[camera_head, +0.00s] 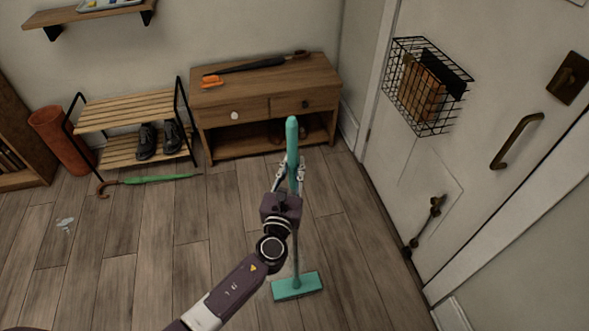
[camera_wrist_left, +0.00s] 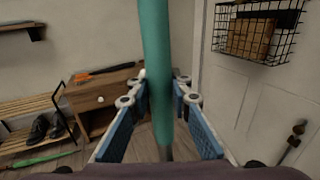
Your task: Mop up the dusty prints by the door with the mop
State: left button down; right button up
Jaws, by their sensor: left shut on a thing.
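The mop has a teal handle (camera_head: 291,135) and a flat teal head (camera_head: 297,286). My left gripper (camera_head: 291,172) is shut on the handle and holds the mop roughly upright, with the head at the floor. In the left wrist view the handle (camera_wrist_left: 156,50) runs up between the blue finger pads of my left gripper (camera_wrist_left: 159,95). The door (camera_head: 470,150) is at the right. A small pale mark (camera_head: 65,224) lies on the floorboards at the far left; I cannot tell if it is a print. No clear prints show near the door. My right gripper is out of view.
A wooden cabinet (camera_head: 225,110) stands at the back wall, with a slatted shoe rack (camera_head: 120,113) and a red-brown bin (camera_head: 58,138) to its left. A green umbrella (camera_head: 155,179) lies on the floor. A wire basket (camera_head: 425,85) hangs on the door. The middle floor is clear.

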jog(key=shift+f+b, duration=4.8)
jog(key=shift+b, duration=0.1)
pick_arm(q)
jog(key=w+a, duration=0.3)
jog(key=w, duration=0.8)
jog(key=w+a+b, duration=0.1)
jog(key=w+a, duration=0.3)
jog(key=w, duration=0.7)
jog(key=shift+r, duration=0.15)
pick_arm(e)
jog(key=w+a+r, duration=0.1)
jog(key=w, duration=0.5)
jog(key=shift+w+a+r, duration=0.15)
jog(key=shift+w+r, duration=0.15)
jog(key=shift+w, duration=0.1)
